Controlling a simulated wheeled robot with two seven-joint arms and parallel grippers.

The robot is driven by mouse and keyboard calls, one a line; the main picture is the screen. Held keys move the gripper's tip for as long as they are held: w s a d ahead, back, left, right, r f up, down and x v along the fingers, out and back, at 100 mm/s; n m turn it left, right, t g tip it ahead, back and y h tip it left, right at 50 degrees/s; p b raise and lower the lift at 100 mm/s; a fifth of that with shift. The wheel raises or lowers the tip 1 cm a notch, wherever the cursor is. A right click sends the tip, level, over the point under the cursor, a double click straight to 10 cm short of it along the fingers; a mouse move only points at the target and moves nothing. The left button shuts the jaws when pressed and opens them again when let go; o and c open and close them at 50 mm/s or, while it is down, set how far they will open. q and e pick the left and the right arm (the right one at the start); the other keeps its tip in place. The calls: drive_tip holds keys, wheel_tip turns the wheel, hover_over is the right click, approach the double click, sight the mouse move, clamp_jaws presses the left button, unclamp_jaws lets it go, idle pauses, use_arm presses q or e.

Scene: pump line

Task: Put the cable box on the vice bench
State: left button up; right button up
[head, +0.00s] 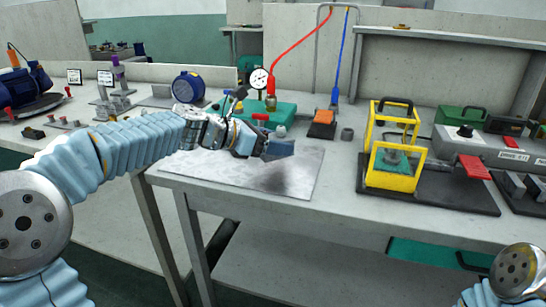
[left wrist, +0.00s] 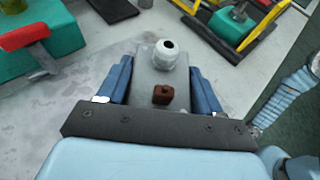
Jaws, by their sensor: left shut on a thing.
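The cable box (left wrist: 146,82) is a small grey box with a round white fitting and a brown piece on it. It shows in the left wrist view between the blue fingers of my left gripper (left wrist: 161,84), which is shut on it. In the head view my left gripper (head: 276,149) is over the grey plate on the near bench, and its fingers and wrist largely hide the box. I cannot tell the gap below it. A bench (head: 90,144) to the left carries several tools; I cannot clearly make out a vice. My right gripper is out of view.
On the near bench, a grey plate (head: 215,175) lies bare. Behind it are a green case (head: 285,112) and a pressure gauge (head: 259,78) with a red hose. A yellow frame (head: 415,170) on a black base stands right. A blue round unit (head: 188,87) stands at the back left.

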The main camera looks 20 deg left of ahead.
use_arm(q)
drive_tip(key=shift+w+a+f+b, duration=0.15)
drive_tip(key=shift+f+b, duration=0.25)
drive_tip(key=shift+f, duration=1.35)
drive_tip(key=shift+f, duration=0.15)
drive_tip(key=o, duration=1.1)
drive_tip(key=shift+c, duration=0.2)
drive_tip(key=shift+r, duration=0.25)
drive_tip(key=v, duration=1.1)
drive_tip(key=shift+s+a+r, duration=0.1)
drive_tip(key=shift+s+a, duration=0.15)
drive_tip(key=shift+s, duration=0.05)
drive_tip(key=shift+s+a, duration=0.1)
